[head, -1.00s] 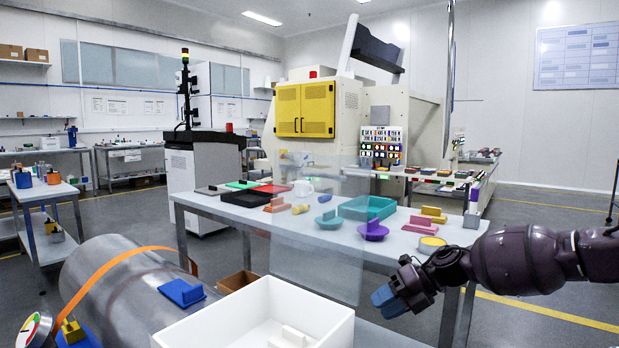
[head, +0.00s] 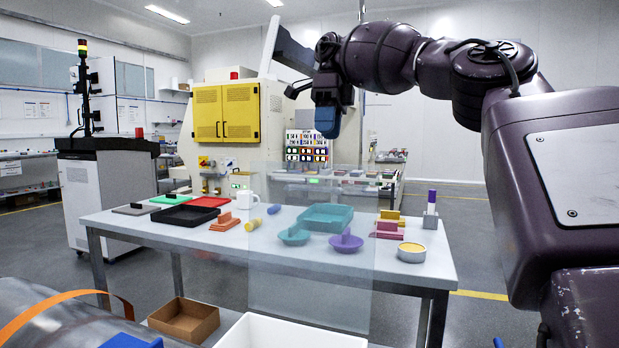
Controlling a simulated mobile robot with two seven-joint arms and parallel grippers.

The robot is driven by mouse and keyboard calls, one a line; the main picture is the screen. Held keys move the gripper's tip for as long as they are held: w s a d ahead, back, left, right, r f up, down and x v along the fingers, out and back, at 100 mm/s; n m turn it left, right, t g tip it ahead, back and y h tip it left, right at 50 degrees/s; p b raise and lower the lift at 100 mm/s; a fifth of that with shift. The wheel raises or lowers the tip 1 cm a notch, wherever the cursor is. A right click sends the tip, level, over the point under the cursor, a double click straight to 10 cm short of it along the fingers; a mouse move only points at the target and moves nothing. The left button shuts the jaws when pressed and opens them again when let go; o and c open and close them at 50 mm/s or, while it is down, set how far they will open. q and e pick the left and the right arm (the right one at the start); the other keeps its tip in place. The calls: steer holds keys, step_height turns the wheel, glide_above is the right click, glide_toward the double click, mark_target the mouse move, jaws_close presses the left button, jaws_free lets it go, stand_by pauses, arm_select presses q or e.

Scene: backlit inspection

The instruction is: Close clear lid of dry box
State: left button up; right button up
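The clear lid (head: 310,285) stands upright as a see-through panel behind the white dry box (head: 285,335), so the box is open at the top. The box is cut off by the bottom edge of the head view, and its inside is mostly out of sight. My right gripper (head: 328,122) hangs with its blue fingertips pointing down, above and apart from the lid's top edge in the picture. I see only one blue shape there, so the gap between the fingers is hidden. My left gripper is not in view.
An open cardboard box (head: 185,322) sits left of the dry box.

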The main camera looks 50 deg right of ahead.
mark_target(324, 178)
steer(key=shift+p+x, duration=0.7)
steer(key=shift+x, duration=4.7)
steer(key=shift+s, duration=0.1)
steer(key=shift+c, duration=0.3)
jaws_close()
